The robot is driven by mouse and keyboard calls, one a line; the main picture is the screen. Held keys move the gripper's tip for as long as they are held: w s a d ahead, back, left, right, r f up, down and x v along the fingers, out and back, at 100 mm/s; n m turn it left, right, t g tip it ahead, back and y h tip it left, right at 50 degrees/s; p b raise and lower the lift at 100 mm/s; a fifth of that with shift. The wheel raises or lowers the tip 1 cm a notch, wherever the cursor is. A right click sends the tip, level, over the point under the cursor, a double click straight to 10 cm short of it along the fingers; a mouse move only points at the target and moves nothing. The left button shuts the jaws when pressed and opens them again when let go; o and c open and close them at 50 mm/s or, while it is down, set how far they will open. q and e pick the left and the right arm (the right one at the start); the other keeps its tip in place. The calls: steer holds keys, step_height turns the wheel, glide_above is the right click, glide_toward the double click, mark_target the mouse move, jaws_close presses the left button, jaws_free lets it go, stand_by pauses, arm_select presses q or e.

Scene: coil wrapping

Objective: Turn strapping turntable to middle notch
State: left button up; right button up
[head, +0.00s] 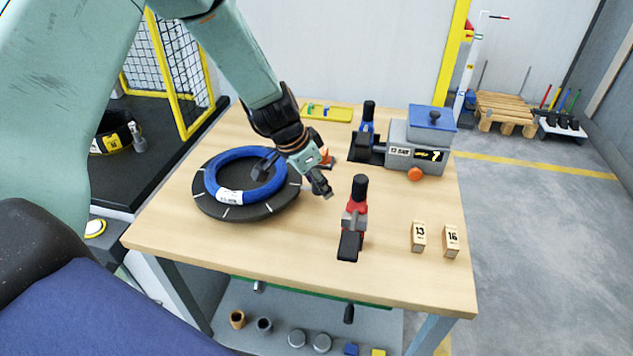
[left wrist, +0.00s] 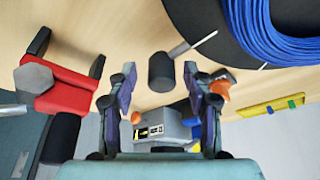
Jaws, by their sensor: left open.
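The strapping turntable (head: 252,211) is a black disc with white marks, on the left part of the wooden table. A blue coil (head: 221,191) with a white label lies flat on it. My left gripper (head: 293,180) is open at the disc's right edge. In the left wrist view, a black knob (left wrist: 161,72) on a short grey rod stands out from the disc's edge and shows between my open fingers, with gaps on both sides. I cannot tell how deep it sits between them. In the head view my gripper hides the knob. My right gripper is not in view.
A red-and-black tool (head: 355,218) stands right of the gripper. Two tags, 13 (head: 418,237) and 16 (head: 451,242), stand at the table's front right. A grey box device (head: 410,150) and a yellow tray (head: 335,113) are at the back. The front left tabletop is clear.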

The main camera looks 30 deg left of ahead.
arm_select(q)
steer(key=shift+w+d+f, duration=0.1)
steer(key=shift+w+f, duration=0.15)
steer(key=shift+w, duration=0.2)
steer(key=c, duration=0.3)
steer(key=shift+s+r, duration=0.2)
steer(key=shift+s, duration=0.05)
steer(key=c, duration=0.6)
steer(key=shift+w+f, duration=0.1)
steer(key=shift+w, duration=0.1)
jaws_close()
